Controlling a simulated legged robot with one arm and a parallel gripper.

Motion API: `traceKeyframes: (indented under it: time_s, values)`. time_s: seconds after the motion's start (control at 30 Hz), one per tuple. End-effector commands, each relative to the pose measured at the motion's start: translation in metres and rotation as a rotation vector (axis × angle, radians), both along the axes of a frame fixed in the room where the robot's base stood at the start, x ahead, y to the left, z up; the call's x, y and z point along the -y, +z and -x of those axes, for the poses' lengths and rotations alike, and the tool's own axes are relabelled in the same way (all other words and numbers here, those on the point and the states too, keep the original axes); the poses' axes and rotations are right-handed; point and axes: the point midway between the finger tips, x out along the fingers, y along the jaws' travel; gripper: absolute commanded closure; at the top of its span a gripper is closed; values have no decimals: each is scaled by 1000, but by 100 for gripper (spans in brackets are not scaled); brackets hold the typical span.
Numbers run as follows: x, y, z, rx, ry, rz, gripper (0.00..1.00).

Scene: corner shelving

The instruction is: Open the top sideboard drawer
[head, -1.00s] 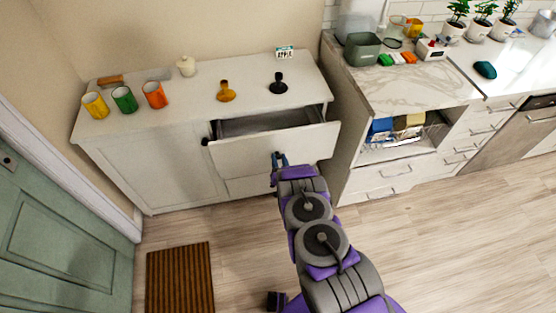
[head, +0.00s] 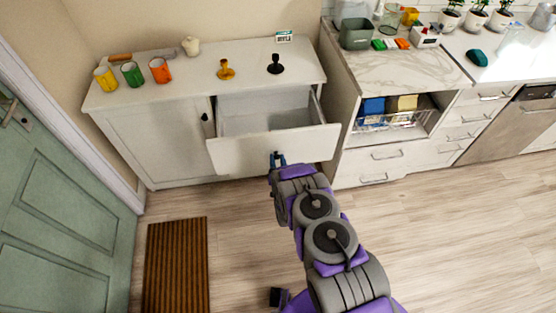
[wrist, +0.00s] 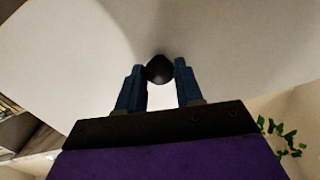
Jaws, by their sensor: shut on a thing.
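The white sideboard (head: 150,150) stands against the wall. Its top drawer (head: 235,153) is pulled well out, and its empty grey interior shows from above. My gripper (head: 278,159) is at the middle of the drawer front. In the wrist view my gripper (wrist: 160,78) has its two blue fingers on either side of a dark round knob (wrist: 159,69), shut on it. The pale drawer front (wrist: 230,40) fills most of that view. In the head view the knob is mostly hidden by the fingers.
A kitchen counter (head: 390,75) is at right. A brown mat (head: 176,265) lies on open wooden floor near a green door (head: 70,200).

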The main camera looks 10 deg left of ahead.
Motion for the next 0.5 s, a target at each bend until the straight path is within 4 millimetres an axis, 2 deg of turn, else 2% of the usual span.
traceKeyframes:
  time_s: [0.17,0.2,0.43,0.5]
  values:
    - [0,-1,0,-2,-1,1,100]
    - [0,-1,0,-1,-1,0,62]
    - [0,0,0,0,-1,0,40]
    - [1,0,0,0,-1,0,39]
